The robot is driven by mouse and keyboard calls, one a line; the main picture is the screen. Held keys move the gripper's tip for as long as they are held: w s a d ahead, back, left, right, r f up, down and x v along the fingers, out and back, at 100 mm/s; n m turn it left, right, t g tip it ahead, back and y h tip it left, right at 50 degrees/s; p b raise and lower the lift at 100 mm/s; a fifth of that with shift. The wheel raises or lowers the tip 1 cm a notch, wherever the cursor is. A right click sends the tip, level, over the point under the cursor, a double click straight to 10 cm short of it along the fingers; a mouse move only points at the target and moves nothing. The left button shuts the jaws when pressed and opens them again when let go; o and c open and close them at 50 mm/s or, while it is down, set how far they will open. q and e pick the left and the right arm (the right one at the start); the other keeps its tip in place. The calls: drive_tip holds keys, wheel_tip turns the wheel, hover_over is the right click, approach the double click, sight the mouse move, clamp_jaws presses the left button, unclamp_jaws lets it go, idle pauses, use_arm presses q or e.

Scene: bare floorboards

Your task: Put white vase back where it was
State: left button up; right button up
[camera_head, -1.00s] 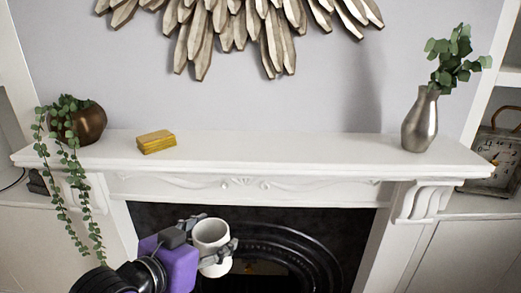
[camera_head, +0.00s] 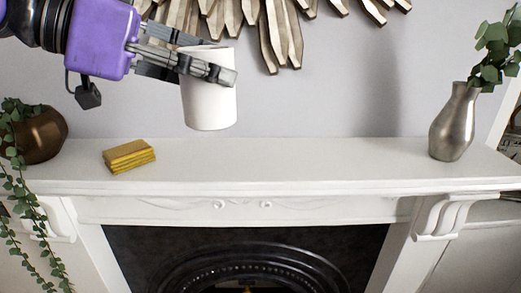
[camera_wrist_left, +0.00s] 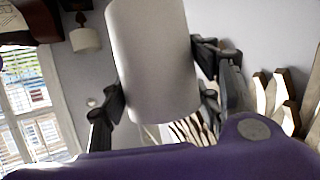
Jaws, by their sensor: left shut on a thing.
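The white vase (camera_head: 209,105) is a plain white cylinder, held upright in the air above the mantelpiece in the head view. My left gripper (camera_head: 212,68) comes in from the upper left, with its fingers shut around the upper part of the vase. The left wrist view shows the vase (camera_wrist_left: 152,65) between the gripper's dark fingers (camera_wrist_left: 160,88). The white mantel shelf (camera_head: 300,163) lies below, with a clear gap under the vase. My right gripper is not in view.
A yellow stack (camera_head: 129,156) sits on the shelf to the left. A bronze pot (camera_head: 42,135) with a trailing plant stands at the left end, and a silver vase (camera_head: 455,122) with leaves at the right. The shelf's middle is clear. A sunburst decoration (camera_head: 268,35) hangs on the wall.

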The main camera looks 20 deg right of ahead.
use_arm(q)
drive_tip(key=shift+w+d+f, duration=0.1)
drive_tip(key=shift+w+d, duration=0.05)
drive_tip(key=shift+d, duration=0.4)
drive_tip(key=shift+w+d+f, duration=0.1)
drive_tip(key=shift+d, duration=0.4)
drive_tip(key=w+d+f, duration=0.2)
drive_tip(key=d+f, duration=0.1)
drive_tip(key=f, duration=0.1)
drive_tip(key=w+d+f, duration=0.2)
drive_tip(key=d+f, duration=0.1)
drive_tip(key=w+d+f+p, duration=0.1)
drive_tip(key=w+d+f, duration=0.1)
drive_tip(key=d+f, duration=0.1)
drive_tip(key=shift+w+d+f, duration=0.15)
drive_tip(key=shift+w+f, duration=0.05)
drive_tip(key=shift+f, duration=0.6)
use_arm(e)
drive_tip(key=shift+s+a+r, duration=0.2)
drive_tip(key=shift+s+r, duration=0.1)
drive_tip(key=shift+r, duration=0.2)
use_arm(q)
drive_tip(key=shift+f, duration=0.2)
drive_tip(key=o, duration=1.4)
drive_tip(key=shift+f, duration=0.1)
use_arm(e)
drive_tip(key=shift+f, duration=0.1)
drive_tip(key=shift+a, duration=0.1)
